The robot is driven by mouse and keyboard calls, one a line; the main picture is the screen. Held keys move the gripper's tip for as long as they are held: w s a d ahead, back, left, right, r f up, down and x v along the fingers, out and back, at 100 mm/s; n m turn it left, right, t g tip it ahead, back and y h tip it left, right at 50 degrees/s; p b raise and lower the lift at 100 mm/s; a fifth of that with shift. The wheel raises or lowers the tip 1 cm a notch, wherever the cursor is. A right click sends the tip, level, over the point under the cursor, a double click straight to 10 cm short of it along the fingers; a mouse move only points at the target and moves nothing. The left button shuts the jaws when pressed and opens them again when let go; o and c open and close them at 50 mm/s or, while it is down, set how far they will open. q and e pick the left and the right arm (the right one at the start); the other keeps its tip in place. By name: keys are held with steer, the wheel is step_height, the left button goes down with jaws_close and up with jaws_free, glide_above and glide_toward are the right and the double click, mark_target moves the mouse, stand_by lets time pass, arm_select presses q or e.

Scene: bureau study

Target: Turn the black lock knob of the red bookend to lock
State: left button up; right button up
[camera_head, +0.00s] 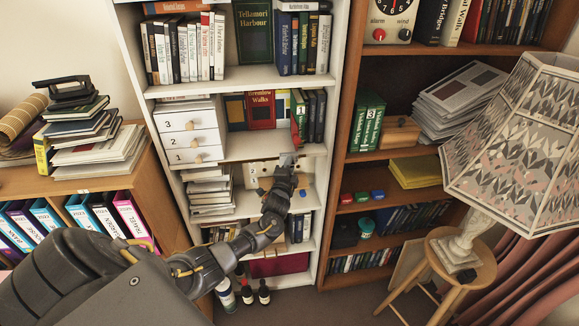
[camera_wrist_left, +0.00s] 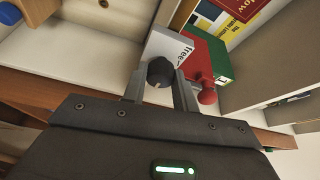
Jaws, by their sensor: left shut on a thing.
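The black lock knob (camera_wrist_left: 160,72) shows in the left wrist view between the two fingers of my left gripper (camera_wrist_left: 160,88), which is shut on it. A small pale pointer mark shows on the knob's face. Beside it is the red bookend (camera_wrist_left: 196,58), with a round red knob (camera_wrist_left: 207,95) just right of the fingers. In the head view my left gripper (camera_head: 287,160) reaches the white shelf in front of the bookend (camera_head: 298,122); the black knob is too small to make out there. My right gripper is not in view.
White drawers (camera_head: 190,135) are left on the same shelf. A brown bookcase (camera_head: 345,130) stands right. A lamp (camera_head: 515,140) on a stool is further right.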

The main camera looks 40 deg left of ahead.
arm_select(q)
steer(key=o, duration=1)
steer(key=shift+c, duration=0.2)
steer(key=b+v, duration=0.2)
steer(key=v, duration=0.8)
steer(key=shift+s+d+b, duration=0.2)
steer(key=shift+s+b, duration=0.15)
